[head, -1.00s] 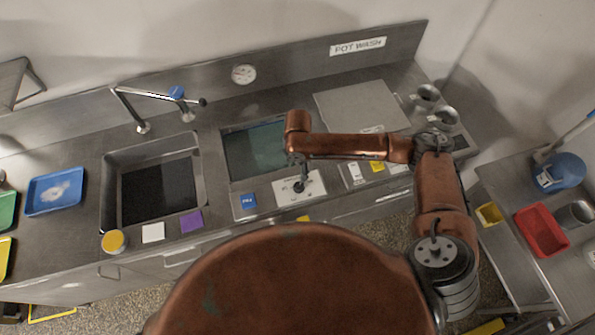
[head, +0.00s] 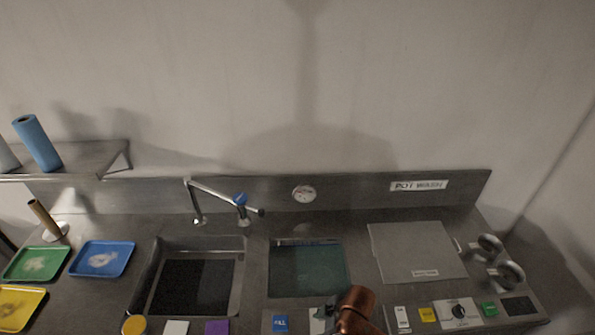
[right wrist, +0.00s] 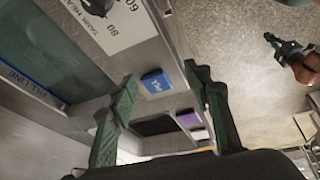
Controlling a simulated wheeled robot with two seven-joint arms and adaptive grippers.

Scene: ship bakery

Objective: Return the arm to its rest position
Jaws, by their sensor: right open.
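My right arm is copper-coloured, and one link of it shows at the bottom edge of the head view. Part of my dark green right gripper (head: 327,311) shows beside that link, with most of it cut off. In the right wrist view the right gripper (right wrist: 160,78) has its two fingers spread apart, with nothing between them. It is over the front edge of the steel counter, near the blue FILL button (right wrist: 157,82). A copper arm end with dark jaws, apparently my left gripper (right wrist: 283,45), shows at the upper right over the floor. Its opening is unclear.
The counter holds an empty-looking dark sink (head: 190,287), a teal-filled basin (head: 308,270) and a grey lid panel (head: 416,251). A blue-handled tap (head: 240,200) rises behind the sink. Green (head: 35,264), blue (head: 101,259) and yellow (head: 17,306) trays lie left. Speckled floor is in front.

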